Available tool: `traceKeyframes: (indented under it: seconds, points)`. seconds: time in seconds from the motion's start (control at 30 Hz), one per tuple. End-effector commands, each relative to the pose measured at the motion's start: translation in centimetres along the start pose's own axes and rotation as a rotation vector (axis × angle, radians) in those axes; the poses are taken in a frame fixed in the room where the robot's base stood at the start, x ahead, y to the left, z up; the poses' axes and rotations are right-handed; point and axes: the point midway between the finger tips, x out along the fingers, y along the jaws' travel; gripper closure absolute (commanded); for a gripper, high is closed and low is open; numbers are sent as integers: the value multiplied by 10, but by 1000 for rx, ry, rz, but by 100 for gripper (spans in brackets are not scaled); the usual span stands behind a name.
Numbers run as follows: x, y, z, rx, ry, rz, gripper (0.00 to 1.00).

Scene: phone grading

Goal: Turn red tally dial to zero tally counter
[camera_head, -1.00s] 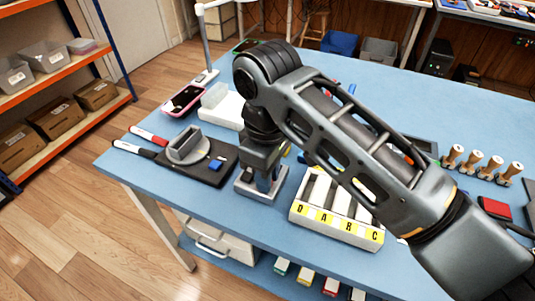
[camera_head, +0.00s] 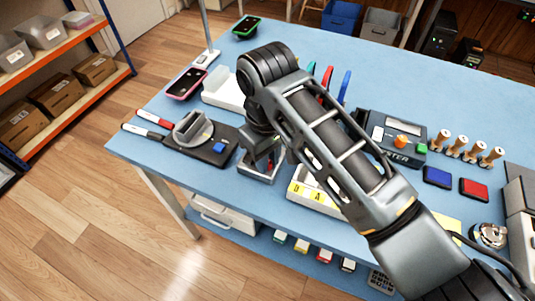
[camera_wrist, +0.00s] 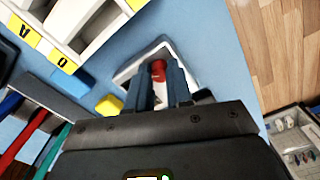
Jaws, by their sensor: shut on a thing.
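The tally counter is a small pale-rimmed grey box (camera_head: 258,178) at the front edge of the blue table, mostly covered by my gripper in the head view. In the wrist view its pale rim (camera_wrist: 160,46) shows beyond my fingers. The red dial (camera_wrist: 158,70) sits between the fingertips there. My gripper (camera_wrist: 158,80) points down at the counter and is shut on the red dial. The counter's digits are hidden, so I cannot tell its reading.
A white sorting tray (camera_head: 300,192) with yellow letter labels stands close on the right. A black pad (camera_head: 212,150) with a grey holder lies on the left. A dark tester box (camera_head: 396,135) stands behind my forearm. The table's front edge is near.

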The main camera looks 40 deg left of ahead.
Motion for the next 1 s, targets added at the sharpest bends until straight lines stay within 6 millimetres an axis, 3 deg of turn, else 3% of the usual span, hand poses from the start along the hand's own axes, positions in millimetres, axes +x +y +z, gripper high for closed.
traceKeyframes:
  seconds: [0.17,0.2,0.43,0.77,1.0]
  points:
    - [0,0,0,0,0,-1,100]
    - [0,0,0,-1,0,-1,76]
    - [0,0,0,-1,0,0,54]
    - [-6,0,0,-2,1,0,54]
    - [-43,0,-1,-3,4,1,54]
